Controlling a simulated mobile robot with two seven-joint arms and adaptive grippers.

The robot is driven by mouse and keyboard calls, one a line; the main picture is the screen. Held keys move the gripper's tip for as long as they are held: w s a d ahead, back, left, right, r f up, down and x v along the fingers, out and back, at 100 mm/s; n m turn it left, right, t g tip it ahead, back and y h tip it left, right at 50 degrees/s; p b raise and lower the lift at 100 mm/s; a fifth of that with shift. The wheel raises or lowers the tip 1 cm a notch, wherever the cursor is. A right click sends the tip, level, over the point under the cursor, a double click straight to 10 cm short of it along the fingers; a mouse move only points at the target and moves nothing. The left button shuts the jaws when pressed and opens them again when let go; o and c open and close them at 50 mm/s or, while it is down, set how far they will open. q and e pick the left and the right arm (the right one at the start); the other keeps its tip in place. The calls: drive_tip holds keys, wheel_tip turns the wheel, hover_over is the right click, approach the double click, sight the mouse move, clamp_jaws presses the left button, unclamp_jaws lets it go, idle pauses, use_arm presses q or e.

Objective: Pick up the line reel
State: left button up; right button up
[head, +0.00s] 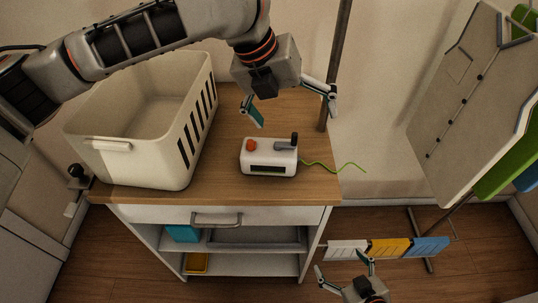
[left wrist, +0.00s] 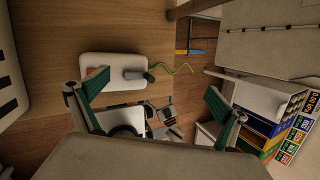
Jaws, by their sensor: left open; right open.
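The line reel is a small white box (head: 268,165) with an orange knob, a dark grey crank and a thin green line trailing to the right. It lies on the wooden top of the cabinet, near its front right. It also shows in the left wrist view (left wrist: 113,61), partly behind one finger. My left gripper (head: 291,106) is open and empty above and behind the reel, apart from it. Its spread fingers also show in the left wrist view (left wrist: 155,92). My right gripper (head: 343,267) is open and empty, low in front of the cabinet's right side.
A large cream basket (head: 128,149) stands left of the reel on the cabinet top (head: 225,190). A dark upright post (head: 337,60) rises behind the top's right edge. A tilted white board (head: 470,110) is at right. A low rack with coloured panels (head: 388,248) stands on the floor.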

use_arm(q)
drive_tip(key=s+a+r+m+g+y, duration=0.1)
drive_tip(key=s+a+r+g+y, duration=0.15)
drive_tip(key=a+y, duration=0.25)
drive_tip(key=shift+t, duration=0.25)
drive_tip(key=f, duration=1.1)
drive_tip(key=shift+w+a, duration=0.1)
drive_tip(key=shift+w, duration=0.3)
drive_tip(key=c, duration=1.1)
drive_tip(key=shift+o, duration=0.2)
wheel_tip(320, 180, up, 10)
hover_over(268, 152)
drive_tip(key=shift+s+f, duration=0.1)
drive_tip(key=shift+f, duration=2.55)
